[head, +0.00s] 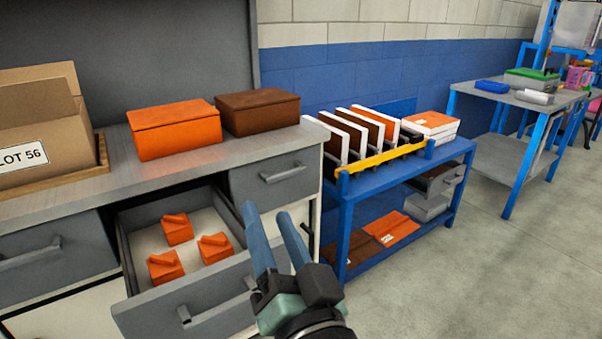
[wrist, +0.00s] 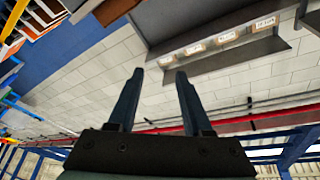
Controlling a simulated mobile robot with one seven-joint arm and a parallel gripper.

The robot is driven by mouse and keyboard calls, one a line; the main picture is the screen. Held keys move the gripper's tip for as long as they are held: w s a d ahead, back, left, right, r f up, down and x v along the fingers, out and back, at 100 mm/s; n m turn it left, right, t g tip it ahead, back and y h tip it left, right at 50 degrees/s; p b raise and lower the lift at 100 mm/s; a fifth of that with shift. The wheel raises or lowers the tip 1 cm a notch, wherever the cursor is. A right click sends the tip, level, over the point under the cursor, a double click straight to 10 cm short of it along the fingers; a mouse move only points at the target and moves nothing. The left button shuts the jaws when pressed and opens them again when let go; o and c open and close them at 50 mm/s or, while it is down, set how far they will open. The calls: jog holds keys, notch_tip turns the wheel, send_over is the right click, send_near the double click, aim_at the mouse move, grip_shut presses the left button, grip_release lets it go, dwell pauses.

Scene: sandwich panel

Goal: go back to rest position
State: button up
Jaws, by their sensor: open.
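My gripper (head: 278,240) is at the lower middle of the head view, with its two blue fingers apart and nothing between them. It is in front of the open drawer's right side and hides part of the drawer front. In the wrist view my gripper (wrist: 157,82) also shows its fingers apart and empty, with the wall and shelf behind. The open drawer (head: 205,296) holds several small orange blocks (head: 177,230).
An orange box (head: 175,130) and a brown box (head: 257,112) stand on the grey counter (head: 75,195). A cardboard box (head: 35,120) is at left. A blue cart (head: 390,185) holds upright panels (head: 345,132). Grey floor (head: 480,270) at right is clear.

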jog(key=s+d+r+n+t+h, duration=0.2)
jog(key=s+r+t+h, duration=0.15)
jog(key=r, duration=0.95)
jog(key=s+d+r+n+t+h, duration=0.1)
jog(key=s+r+t+h, duration=0.3)
jog(key=r, duration=0.9)
notch_tip(320, 180, up, 25)
jog(key=s+p, duration=0.1)
jog(key=p, duration=2.3)
jog(key=shift+s+d+t+p, duration=0.25)
jog(key=shift+t+p, duration=0.1)
jog(key=shift+t, duration=0.1)
